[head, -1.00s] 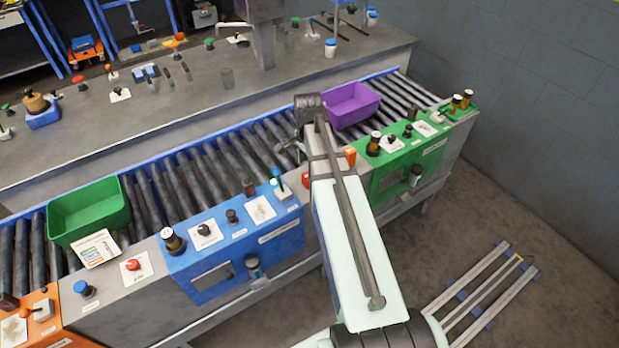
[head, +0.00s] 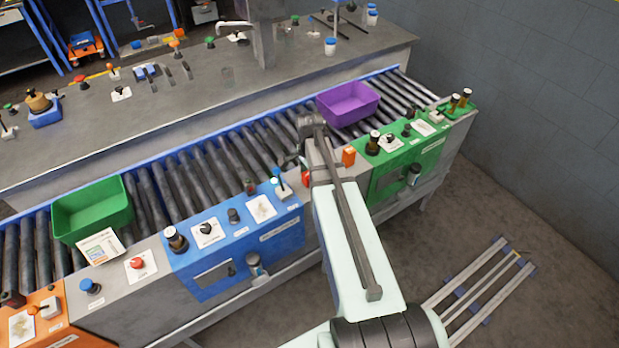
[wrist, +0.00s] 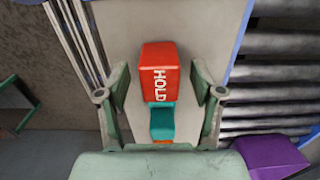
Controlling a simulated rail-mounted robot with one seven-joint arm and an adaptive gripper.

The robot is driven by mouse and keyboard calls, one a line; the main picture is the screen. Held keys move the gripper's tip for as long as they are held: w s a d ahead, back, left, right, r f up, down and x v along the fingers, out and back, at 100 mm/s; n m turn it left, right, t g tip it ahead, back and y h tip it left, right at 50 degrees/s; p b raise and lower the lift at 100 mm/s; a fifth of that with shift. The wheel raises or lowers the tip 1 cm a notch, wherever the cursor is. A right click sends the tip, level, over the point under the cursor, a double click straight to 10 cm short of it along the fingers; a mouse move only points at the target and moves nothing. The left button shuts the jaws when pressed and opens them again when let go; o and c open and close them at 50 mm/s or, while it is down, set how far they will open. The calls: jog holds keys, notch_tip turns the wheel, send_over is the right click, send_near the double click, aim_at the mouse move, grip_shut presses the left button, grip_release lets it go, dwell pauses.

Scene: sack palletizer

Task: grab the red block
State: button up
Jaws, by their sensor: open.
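My gripper (wrist: 160,78) is open, with one finger on each side of the block and a visible gap to each. A teal block (wrist: 162,124) shows just below the red one, nearer my palm. In the head view the red block (head: 305,178) is a small patch left of my arm, largely hidden. My fingers are mostly hidden behind the wrist there.
An orange block (head: 348,156) stands right of my wrist. A purple bin (head: 348,103) and a green bin (head: 92,208) sit on the roller conveyor (head: 215,165) behind.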

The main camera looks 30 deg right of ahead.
jog(key=c, duration=1.3)
jog(key=shift+o, duration=0.2)
jog(key=shift+r, duration=0.1)
notch_tip(320, 180, up, 19)
jog(key=b, duration=0.5)
